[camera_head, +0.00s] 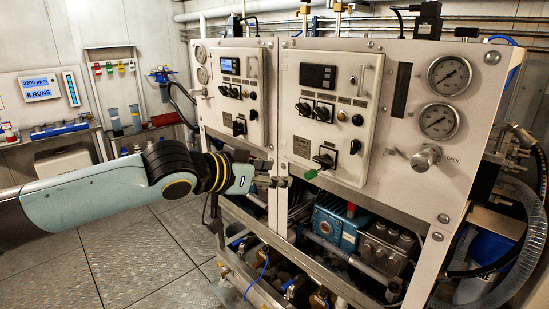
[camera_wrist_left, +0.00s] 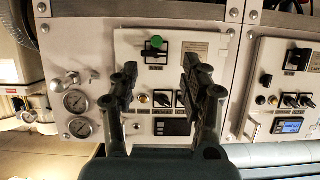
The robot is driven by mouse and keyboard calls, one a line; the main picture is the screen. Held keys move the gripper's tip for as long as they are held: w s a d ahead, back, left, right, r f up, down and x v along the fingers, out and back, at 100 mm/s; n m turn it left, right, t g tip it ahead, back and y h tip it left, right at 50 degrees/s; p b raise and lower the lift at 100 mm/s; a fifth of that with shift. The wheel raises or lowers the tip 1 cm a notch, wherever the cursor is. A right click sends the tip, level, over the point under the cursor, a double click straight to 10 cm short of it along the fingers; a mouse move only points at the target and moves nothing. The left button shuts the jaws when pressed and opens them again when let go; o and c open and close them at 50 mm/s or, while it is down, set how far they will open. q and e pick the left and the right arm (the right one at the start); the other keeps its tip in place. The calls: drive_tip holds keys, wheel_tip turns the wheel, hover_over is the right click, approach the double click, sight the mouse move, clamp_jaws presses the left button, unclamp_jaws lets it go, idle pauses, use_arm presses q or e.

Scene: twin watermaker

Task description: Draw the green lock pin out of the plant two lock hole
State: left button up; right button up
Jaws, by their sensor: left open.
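The green lock pin (camera_head: 311,174) shows as a small green head at the lower part of the right-hand control panel (camera_head: 326,118), just below a black rotary switch (camera_head: 325,158). In the left wrist view, where the panel appears upside down, the green lock pin (camera_wrist_left: 158,46) is a round head beside the switch. The hole behind it is hidden. My left gripper (camera_head: 279,173) is open and empty, left of the pin and apart from it. In the wrist view my left gripper (camera_wrist_left: 159,72) has its fingers spread, with the pin beyond the gap between the tips.
Other black switches (camera_head: 313,108) and a display (camera_head: 318,76) sit higher on the same panel. A left-hand panel (camera_head: 240,97) adjoins it. Pressure gauges (camera_head: 439,121) and a valve knob (camera_head: 425,158) stand to the right. The floor (camera_head: 130,255) at left is clear.

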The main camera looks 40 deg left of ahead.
sight(307, 174)
use_arm(q)
drive_tip(key=x, duration=0.7)
drive_tip(key=r+x, duration=0.1)
drive_tip(key=x, duration=0.2)
drive_tip(key=shift+w+d+f, duration=0.15)
drive_tip(key=shift+w+d, duration=0.05)
drive_tip(key=shift+w, duration=0.2)
use_arm(e)
drive_tip(key=shift+d, duration=0.4)
